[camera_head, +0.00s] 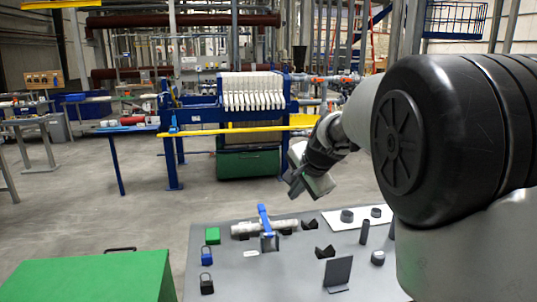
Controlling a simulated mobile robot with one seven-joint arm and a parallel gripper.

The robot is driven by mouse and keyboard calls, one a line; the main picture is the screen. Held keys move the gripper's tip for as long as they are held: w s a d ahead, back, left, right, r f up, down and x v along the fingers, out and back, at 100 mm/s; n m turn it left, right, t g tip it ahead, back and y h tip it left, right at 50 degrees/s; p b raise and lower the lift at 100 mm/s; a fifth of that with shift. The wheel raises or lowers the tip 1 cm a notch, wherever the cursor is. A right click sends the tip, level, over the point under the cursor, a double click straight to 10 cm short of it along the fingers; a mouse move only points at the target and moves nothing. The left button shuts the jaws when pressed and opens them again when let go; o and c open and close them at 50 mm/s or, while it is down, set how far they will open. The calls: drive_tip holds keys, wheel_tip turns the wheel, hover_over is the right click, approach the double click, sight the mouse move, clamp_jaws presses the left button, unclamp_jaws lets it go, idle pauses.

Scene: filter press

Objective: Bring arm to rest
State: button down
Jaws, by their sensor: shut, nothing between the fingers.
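My arm comes in from the right, its large black and grey joint close to the camera. My gripper (296,184) hangs at the arm's end in mid-air, above the far edge of the grey table (230,278). It is shut and holds nothing that I can see. It points down and to the left, apart from everything on the table. The fingertips are small and partly blurred together at this angle.
On the table lies a grey pipe with a blue-handled valve (265,222). Padlocks (207,256), black blocks and an upright dark plate (338,272) stand around it. A green surface (90,277) is at front left. The filter press (245,100) stands behind, beyond open floor.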

drive_tip(key=s+d+r+n+p, duration=0.1)
drive_tip(key=s+d+r+n, duration=0.15)
drive_tip(key=s, duration=0.65)
drive_tip(key=s+d+r+n+p, duration=0.1)
drive_tip(key=s+r+n, duration=0.25)
drive_tip(key=s, duration=0.45)
drive_tip(key=s+d+f+n+g+h+p, duration=0.1)
drive_tip(key=s+n, duration=0.1)
drive_tip(key=s, duration=0.7)
drive_tip(key=s+d+n+h, duration=0.1)
drive_tip(key=s+d+n, duration=0.1)
drive_tip(key=s, duration=0.8)
drive_tip(key=shift+d+f+n+g+p, duration=0.2)
drive_tip(key=shift+f+n+g+p, duration=0.2)
drive_tip(key=shift+n, duration=0.2)
